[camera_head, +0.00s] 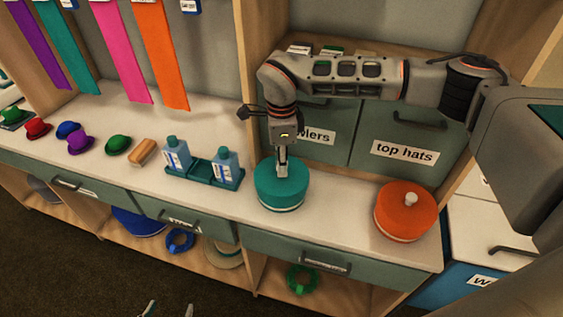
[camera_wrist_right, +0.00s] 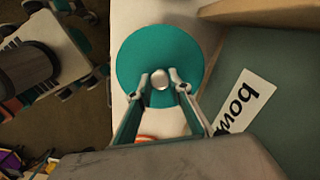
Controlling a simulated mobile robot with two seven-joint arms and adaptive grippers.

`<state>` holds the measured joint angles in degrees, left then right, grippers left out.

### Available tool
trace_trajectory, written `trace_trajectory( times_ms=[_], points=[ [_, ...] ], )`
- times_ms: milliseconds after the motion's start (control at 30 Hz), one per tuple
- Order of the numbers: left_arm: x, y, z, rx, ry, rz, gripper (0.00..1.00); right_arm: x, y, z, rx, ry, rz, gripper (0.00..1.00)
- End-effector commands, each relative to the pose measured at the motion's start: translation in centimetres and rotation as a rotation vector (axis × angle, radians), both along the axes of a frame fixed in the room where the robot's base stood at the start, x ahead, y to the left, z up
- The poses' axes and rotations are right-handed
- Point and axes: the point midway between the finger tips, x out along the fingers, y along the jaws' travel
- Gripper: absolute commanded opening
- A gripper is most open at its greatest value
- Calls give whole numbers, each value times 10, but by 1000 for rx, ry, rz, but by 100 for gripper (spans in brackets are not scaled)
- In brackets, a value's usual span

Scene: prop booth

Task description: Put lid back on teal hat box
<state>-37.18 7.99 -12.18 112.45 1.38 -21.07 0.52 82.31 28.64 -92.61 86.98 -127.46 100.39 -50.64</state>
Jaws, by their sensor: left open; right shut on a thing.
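The teal hat box (camera_head: 281,200) stands on the white counter, in front of the labelled drawers. Its round teal lid (camera_head: 280,177) is on top of it, and no gap between lid and box can be made out. My right gripper (camera_head: 282,172) points down and is shut on the lid's knob. In the right wrist view the lid (camera_wrist_right: 150,45) fills the middle, with its silver knob (camera_wrist_right: 160,79) between the fingertips (camera_wrist_right: 161,82). The lid hides the box below in that view. My left gripper (camera_head: 170,311) is open and empty at the bottom edge, away from the counter.
An orange hat box (camera_head: 405,215) with a pale knob stands to the right. A teal tray (camera_head: 203,171) with two bottles is close on the left. A wooden brush (camera_head: 142,152) and small hats (camera_head: 80,143) lie farther left. Counter between the hat boxes is clear.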

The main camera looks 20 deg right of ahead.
Motion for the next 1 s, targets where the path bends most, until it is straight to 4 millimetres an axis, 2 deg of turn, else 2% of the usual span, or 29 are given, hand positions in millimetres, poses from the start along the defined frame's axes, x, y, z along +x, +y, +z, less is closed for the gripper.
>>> trace_trajectory(
  times_ms=[167, 200, 267, 533, 600, 1000],
  points=[
    [0, 0, 0, 0, 0, 0, 60, 0, 0, 0, 0, 0, 0, 2],
    [0, 0, 0, 0, 0, 0, 60, 0, 0, 0, 0, 0, 0, 22],
    [0, 0, 0, 0, 0, 0, 60, 0, 0, 0, 0, 0, 0, 38],
    [0, 0, 0, 0, 0, 0, 60, 0, 0, 0, 0, 0, 0, 39],
    [0, 0, 0, 0, 0, 0, 60, 0, 0, 0, 0, 1, 0, 56],
    [0, 0, 1, 0, 1, 0, 60, 0, 0, 3, 0, 0, 0, 56]
  ],
)
